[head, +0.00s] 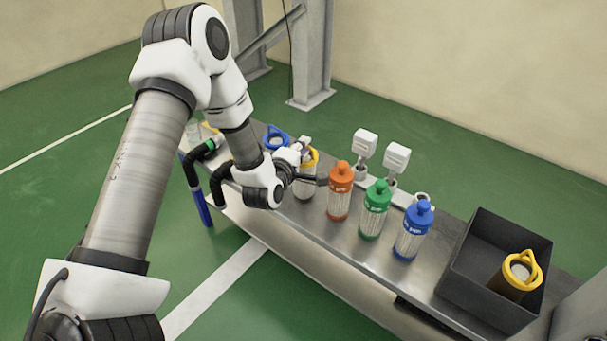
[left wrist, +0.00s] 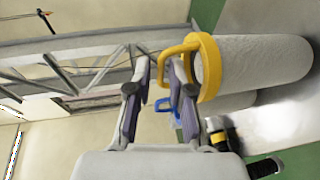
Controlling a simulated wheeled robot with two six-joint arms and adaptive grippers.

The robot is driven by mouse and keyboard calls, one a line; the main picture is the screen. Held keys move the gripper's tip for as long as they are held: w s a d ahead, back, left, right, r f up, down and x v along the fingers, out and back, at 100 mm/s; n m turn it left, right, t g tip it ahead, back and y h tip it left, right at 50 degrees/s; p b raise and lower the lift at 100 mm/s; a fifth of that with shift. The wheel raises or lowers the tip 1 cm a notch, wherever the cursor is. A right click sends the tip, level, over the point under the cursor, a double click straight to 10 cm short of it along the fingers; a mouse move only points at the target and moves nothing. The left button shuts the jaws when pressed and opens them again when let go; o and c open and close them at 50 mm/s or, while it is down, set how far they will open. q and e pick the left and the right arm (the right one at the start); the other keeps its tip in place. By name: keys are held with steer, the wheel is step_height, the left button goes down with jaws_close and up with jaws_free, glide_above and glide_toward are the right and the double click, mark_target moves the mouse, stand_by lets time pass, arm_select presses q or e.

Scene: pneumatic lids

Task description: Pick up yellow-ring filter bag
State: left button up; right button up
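A white filter bag with a yellow ring (head: 310,160) stands on the bench, partly hidden behind my left gripper (head: 312,180). In the left wrist view the yellow ring (left wrist: 208,65) and its loop handle are close at the fingertips, with the white bag body (left wrist: 265,62) to the right. My left gripper (left wrist: 160,75) is open there. The end of the handle loop shows between the two fingertips, and a gap remains around it. Another yellow-ring filter bag (head: 520,272) sits in the dark crate at the right. My right gripper is not in view.
Orange (head: 340,190), green (head: 375,210) and blue (head: 413,232) bottles stand right of the gripper on the metal bench (head: 345,243). A blue ring (head: 275,137) lies behind it. The dark crate (head: 462,285) has free room inside. White-headed fixtures (head: 364,144) stand behind the bottles.

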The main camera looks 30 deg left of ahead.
arm_select(q)
steer(key=shift+x, duration=1.1)
steer(key=shift+s+f, duration=0.1)
jaws_close()
